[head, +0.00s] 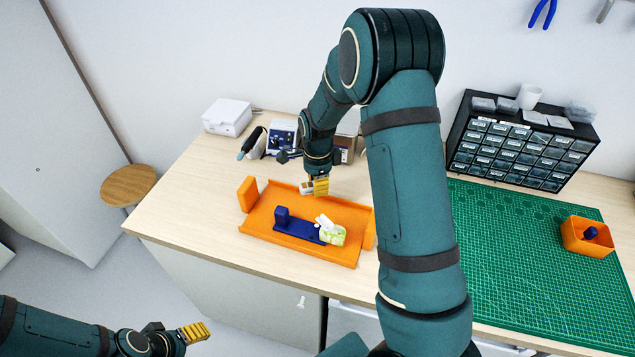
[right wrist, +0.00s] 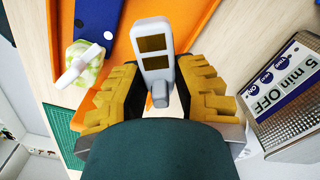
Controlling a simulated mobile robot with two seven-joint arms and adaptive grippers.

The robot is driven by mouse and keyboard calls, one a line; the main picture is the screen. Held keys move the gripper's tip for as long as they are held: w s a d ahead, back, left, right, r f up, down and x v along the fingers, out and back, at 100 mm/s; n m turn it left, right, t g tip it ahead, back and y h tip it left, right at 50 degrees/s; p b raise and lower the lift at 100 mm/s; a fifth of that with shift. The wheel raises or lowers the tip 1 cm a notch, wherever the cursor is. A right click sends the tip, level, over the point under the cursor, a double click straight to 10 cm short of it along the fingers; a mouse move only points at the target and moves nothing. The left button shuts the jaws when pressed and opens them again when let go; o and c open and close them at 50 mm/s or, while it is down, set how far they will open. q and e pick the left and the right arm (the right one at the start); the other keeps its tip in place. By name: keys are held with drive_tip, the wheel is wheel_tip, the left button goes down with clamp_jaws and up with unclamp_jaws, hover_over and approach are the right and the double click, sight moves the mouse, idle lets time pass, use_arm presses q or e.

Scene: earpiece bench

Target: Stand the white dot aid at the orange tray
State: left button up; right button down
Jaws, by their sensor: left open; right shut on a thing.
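My right gripper (head: 318,187) is above the back edge of the orange tray (head: 262,222). It is shut on a small white piece (right wrist: 155,30), which also shows in the head view (head: 307,187). In the right wrist view the piece has two dark gold rectangles and a grey stub, and stands out between the yellow fingers. No dot shows on it, so I cannot tell if it is the white dot aid. My left gripper (head: 193,333) is open, low at the left, off the bench.
A labelled box (right wrist: 290,95) is close beside my right gripper. A white box (head: 227,117) stands at the back left. A green cutting mat (head: 500,240), an orange bin (head: 588,236) and a drawer cabinet (head: 525,145) are at the right. Bare bench lies left of the tray.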

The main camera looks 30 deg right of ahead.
drive_tip(key=shift+f+b, duration=2.35)
drive_tip(key=shift+f, duration=1.35)
drive_tip(key=c, duration=0.7)
unclamp_jaws()
drive_tip(key=shift+c, duration=0.2)
wheel_tip(320, 180, up, 12)
drive_tip(key=shift+f, duration=0.1)
wheel_tip(320, 180, up, 10)
drive_tip(key=p, duration=0.9)
hover_over(318, 207)
drive_tip(key=shift+f, duration=0.2)
